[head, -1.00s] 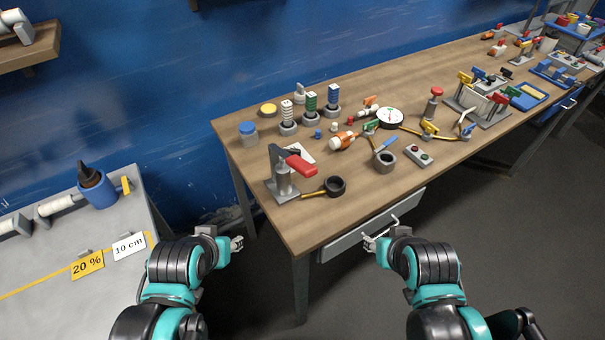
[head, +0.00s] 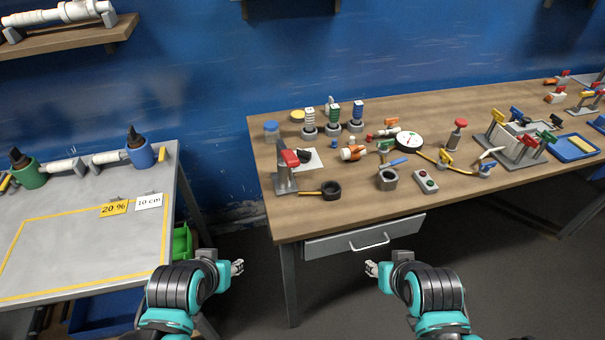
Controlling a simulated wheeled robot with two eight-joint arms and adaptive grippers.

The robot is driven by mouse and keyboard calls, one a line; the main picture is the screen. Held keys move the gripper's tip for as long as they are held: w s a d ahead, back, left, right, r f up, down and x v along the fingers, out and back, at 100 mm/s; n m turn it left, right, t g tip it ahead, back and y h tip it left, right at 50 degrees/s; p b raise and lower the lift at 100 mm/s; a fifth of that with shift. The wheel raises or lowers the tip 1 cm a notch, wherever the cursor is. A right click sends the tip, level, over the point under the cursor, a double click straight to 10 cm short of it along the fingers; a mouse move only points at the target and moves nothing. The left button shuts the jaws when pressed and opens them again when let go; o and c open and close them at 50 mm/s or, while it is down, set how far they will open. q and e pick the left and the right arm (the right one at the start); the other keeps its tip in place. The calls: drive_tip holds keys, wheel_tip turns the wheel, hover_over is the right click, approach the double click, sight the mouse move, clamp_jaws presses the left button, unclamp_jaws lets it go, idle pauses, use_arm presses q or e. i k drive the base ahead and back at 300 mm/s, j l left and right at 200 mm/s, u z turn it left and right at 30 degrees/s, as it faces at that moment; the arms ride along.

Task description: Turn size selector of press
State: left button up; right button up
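Neither gripper touches the press.
The wooden table (head: 400,185) has a drawer (head: 364,239) under its front edge. A grey table (head: 80,240) stands left.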

sight(304, 156)
drive_tip(key=i+l, duration=0.5)
drive_tip(key=i+l+z, duration=0.2)
drive_tip(key=z, duration=0.3)
drive_tip(key=i+z, duration=0.15)
drive_tip(key=z, duration=0.15)
